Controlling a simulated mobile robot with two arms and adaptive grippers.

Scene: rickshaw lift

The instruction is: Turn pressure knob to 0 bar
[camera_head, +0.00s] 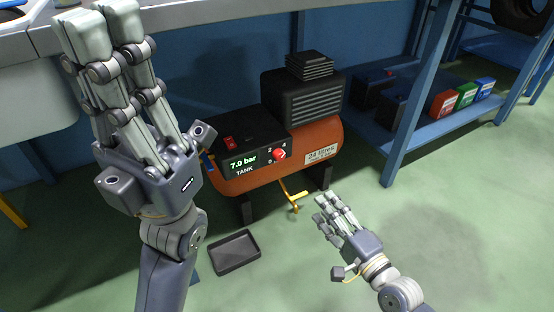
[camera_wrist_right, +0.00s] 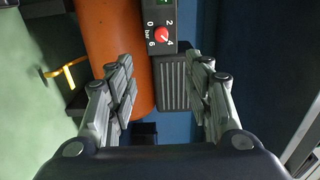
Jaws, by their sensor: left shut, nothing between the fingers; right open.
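The red pressure knob (camera_head: 279,155) is on the front of the black control panel of the orange compressor (camera_head: 262,177). Its dial reads 0, 2, 4 and 6, and its white mark appears to point near 4. The display (camera_head: 243,161) beside it reads 7.0 bar. The knob also shows in the right wrist view (camera_wrist_right: 162,35), beyond and between the open fingers. My right gripper (camera_head: 333,206) is open and empty, in front of the compressor and to the right of the knob, apart from it. My left gripper (camera_head: 103,25) is shut and empty, raised at the upper left.
A red switch (camera_head: 229,142) sits on the panel top. A yellow valve handle (camera_head: 293,196) hangs under the tank. A black tray (camera_head: 234,251) lies on the green floor. A blue shelf (camera_head: 445,122) with colored boxes stands at the right. Floor in front is mostly clear.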

